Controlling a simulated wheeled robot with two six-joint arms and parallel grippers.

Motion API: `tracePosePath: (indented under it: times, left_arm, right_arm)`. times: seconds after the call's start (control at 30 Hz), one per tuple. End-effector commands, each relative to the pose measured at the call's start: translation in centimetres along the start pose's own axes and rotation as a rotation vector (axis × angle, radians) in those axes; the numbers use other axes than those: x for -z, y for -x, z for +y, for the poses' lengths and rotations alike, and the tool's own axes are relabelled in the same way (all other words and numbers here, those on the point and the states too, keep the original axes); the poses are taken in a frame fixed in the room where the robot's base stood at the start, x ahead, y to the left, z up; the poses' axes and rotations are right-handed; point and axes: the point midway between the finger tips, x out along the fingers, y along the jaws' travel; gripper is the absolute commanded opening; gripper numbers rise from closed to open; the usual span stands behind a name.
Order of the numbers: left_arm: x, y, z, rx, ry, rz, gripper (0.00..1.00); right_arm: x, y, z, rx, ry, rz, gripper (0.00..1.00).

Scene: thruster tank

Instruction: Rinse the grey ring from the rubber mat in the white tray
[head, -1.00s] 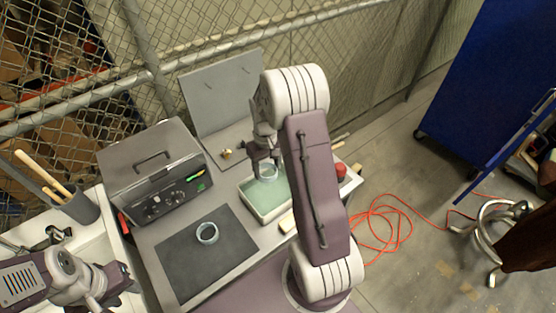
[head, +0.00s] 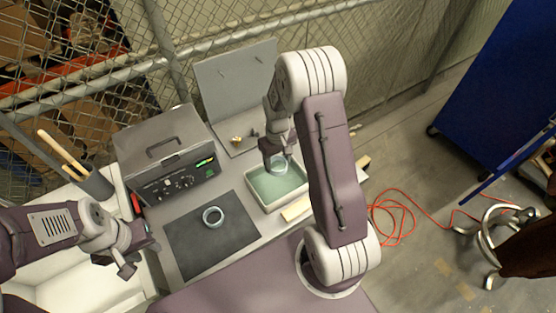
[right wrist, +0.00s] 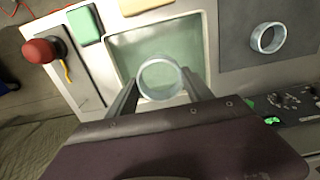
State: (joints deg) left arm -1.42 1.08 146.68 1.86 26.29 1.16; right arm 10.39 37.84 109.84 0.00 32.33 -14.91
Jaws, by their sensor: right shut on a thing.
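My right gripper (head: 276,154) is shut on a pale grey ring (right wrist: 160,95), holding it over the white tray (head: 268,210). The tray holds greenish liquid (head: 277,186). I cannot tell whether the held ring touches the liquid. In the right wrist view the ring sits between the two fingertips (right wrist: 161,84). A second grey ring (head: 213,224) lies flat on the dark rubber mat (head: 188,246), left of the tray; it also shows in the wrist view (right wrist: 262,49). My left gripper (head: 130,264) is over the white basin, away from both rings; its jaw opening is unclear.
A grey control box (head: 165,155) stands behind the mat. A grey upright panel (head: 236,85) stands behind the tray. Wooden handles (head: 62,150) stick up at the left.

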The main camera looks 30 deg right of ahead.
Motion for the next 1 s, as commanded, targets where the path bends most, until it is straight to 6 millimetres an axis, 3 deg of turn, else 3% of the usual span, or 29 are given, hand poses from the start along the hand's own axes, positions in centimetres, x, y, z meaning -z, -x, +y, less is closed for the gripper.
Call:
tracePosePath:
  times: [0.03,0.33,0.8,1.0]
  left_arm:
    - [-0.1,-1.1,0.0,0.0,0.0,0.0,0.36]
    - [-0.5,-4.3,-0.1,0.0,0.0,0.0,0.36]
    - [-0.8,-8.0,-0.2,0.0,0.0,0.0,0.36]
    - [-0.9,-8.6,-0.2,0.0,0.0,0.0,0.36]
  right_arm:
    - [0.0,-1.1,0.0,0.0,0.0,-0.001,0.21]
    - [0.0,-4.9,0.0,0.0,0.0,-0.001,0.21]
    - [0.0,-10.5,0.0,0.0,0.0,-0.001,0.21]
    - [0.0,-11.4,0.0,0.0,0.0,0.0,0.21]
